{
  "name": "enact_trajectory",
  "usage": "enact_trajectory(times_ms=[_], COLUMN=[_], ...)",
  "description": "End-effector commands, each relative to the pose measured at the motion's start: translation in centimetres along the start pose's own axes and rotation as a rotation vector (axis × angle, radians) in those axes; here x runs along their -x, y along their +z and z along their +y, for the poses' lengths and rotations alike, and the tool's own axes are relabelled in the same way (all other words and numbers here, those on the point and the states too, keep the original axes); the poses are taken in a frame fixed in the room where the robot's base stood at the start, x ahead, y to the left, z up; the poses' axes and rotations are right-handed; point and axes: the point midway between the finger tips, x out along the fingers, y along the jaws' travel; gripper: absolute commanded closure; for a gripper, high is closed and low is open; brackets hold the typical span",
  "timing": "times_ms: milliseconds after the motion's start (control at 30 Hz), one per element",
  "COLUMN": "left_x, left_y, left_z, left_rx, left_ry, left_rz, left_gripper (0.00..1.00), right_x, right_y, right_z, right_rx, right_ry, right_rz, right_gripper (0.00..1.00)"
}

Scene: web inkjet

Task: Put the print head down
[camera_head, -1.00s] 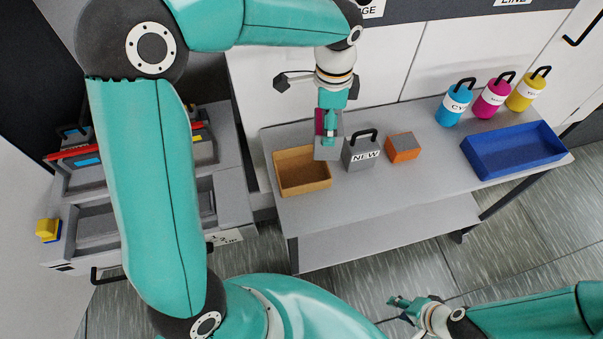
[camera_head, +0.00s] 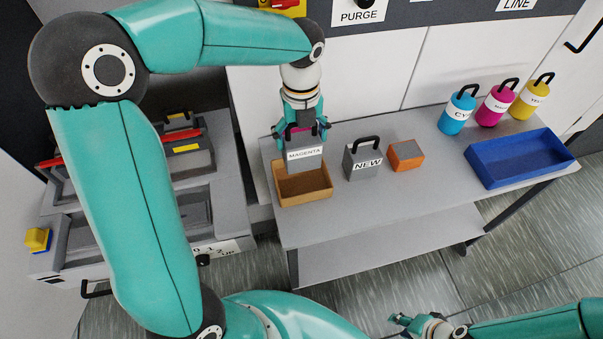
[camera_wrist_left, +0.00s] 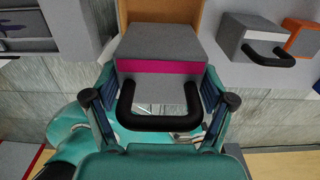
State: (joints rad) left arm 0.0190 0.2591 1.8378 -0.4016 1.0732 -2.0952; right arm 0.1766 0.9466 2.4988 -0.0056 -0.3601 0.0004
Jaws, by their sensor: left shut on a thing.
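The print head (camera_head: 304,154) is a grey block with a white label reading MAGENTA and a magenta band. My left gripper (camera_head: 303,128) is shut on it from above, and the head hangs upright over the back part of the open brown tray (camera_head: 305,199). In the left wrist view the head (camera_wrist_left: 160,45) shows its magenta band and black loop handle (camera_wrist_left: 160,122) between the fingers. Whether its underside touches the tray cannot be told. My right gripper (camera_head: 398,319) is low at the bottom right, away from the table; its jaws are too small to read.
On the grey table (camera_head: 400,205) stand a grey block labelled NEW (camera_head: 362,160), an orange-sided grey block (camera_head: 405,155), a blue tray (camera_head: 520,158), and cyan (camera_head: 458,112), magenta (camera_head: 497,104) and yellow (camera_head: 531,98) bottles. A printer (camera_head: 190,225) stands at left. The table's front middle is clear.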

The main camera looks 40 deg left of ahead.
Motion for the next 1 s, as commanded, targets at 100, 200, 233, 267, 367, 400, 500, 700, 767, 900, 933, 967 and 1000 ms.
enact_trajectory(times_ms=[100,200,233,267,367,400,500,700,767,900,933,967,1000], left_x=[-2.2,-3.9,-4.3,-4.6,-5.3,-5.7,-7.0,-8.9,-9.0,-8.9,-8.9,-9.0,-9.1], left_y=[-0.1,-0.1,-0.1,-0.1,0.0,0.0,-0.1,-0.1,0.0,0.0,0.0,0.0,0.0], left_z=[0.1,0.1,0.1,0.0,0.0,0.0,0.1,0.0,-0.1,-0.1,-0.1,-0.1,-0.1], left_rx=[-0.004,-0.004,-0.004,-0.003,-0.001,-0.001,-0.003,-0.003,-0.003,-0.003,-0.003,-0.003,-0.003], left_ry=[0.005,0.003,0.003,0.002,0.000,0.001,0.003,0.001,0.000,0.000,0.000,0.000,0.000], left_rz=[0.005,0.004,0.004,0.003,0.001,0.002,0.004,0.002,0.001,0.000,0.000,0.001,0.001], left_gripper=[0.66,0.66,0.66,0.66,0.66,0.66,0.66,0.66,0.66,0.66,0.66,0.66,0.66], right_x=[0.1,0.1,0.2,0.2,0.2,0.2,0.2,0.3,0.3,0.3,0.3,0.2,0.2], right_y=[0.0,0.0,0.0,0.0,0.0,0.0,0.0,0.0,0.0,0.0,0.0,0.0,0.0], right_z=[0.0,-0.1,-0.1,-0.1,-0.1,-0.1,-0.1,-0.1,-0.1,-0.1,-0.1,-0.1,-0.1], right_rx=[0.000,0.000,0.000,0.000,0.000,0.000,0.000,0.000,0.000,0.000,0.000,0.000,0.000], right_ry=[0.000,0.000,0.000,0.000,0.000,0.000,0.000,0.000,0.000,0.000,0.000,0.000,0.000], right_rz=[0.000,0.000,0.000,0.000,0.000,0.000,0.000,0.000,0.000,0.000,0.000,0.000,0.000], right_gripper=[0.60,0.60,0.60,0.60,0.60,0.60,0.60,0.60,0.60,0.60,0.60,0.60,0.60])
